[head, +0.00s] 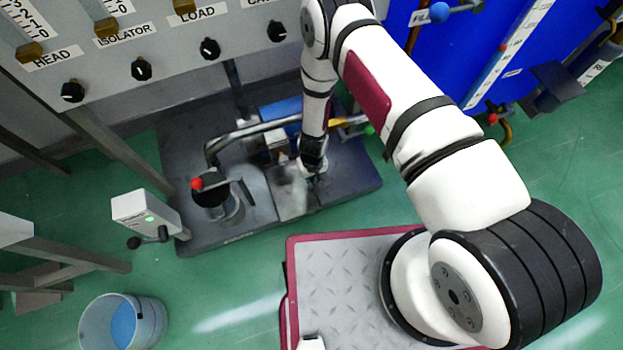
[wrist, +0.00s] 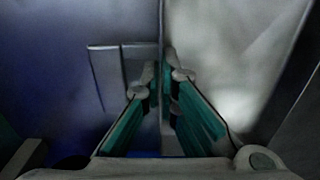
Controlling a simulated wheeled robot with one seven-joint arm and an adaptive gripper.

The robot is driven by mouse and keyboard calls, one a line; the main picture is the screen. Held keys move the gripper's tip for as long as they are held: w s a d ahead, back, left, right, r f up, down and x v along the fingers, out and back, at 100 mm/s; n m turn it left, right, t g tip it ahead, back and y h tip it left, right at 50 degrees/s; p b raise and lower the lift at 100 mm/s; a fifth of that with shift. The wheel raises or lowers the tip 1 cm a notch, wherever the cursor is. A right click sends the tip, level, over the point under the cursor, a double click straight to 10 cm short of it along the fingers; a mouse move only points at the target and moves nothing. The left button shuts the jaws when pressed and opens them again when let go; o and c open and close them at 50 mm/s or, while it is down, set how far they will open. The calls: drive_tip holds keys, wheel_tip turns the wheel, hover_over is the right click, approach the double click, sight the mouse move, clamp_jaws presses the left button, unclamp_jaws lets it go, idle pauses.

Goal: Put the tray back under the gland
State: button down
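My gripper (head: 314,176) is low over the dark base plate, beside the metal pipework. In the wrist view my gripper (wrist: 159,78) has its two green-sided fingers on either side of a thin upright grey edge (wrist: 162,25). The fingertips are close to this edge; I cannot tell whether they press on it. The edge may belong to the tray, but the view is too close and dark to be sure. A grey panel with a whitish shine (head: 288,192) lies just left of my gripper in the head view. The gland cannot be made out clearly.
A bent metal pipe (head: 235,136) and a red-knobbed valve (head: 210,190) stand left of my gripper. A blue cylinder (head: 281,115) is behind. A grey control panel (head: 170,45) and a blue cabinet (head: 465,55) border the back. A bucket (head: 148,325) stands on the green floor.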

drive_tip(key=c, duration=1.8)
unclamp_jaws()
drive_tip(key=shift+r, duration=0.1)
wheel_tip(320, 180, up, 12)
drive_tip(key=p, duration=0.5)
drive_tip(key=shift+d, duration=0.15)
drive_tip(key=shift+r, duration=0.1)
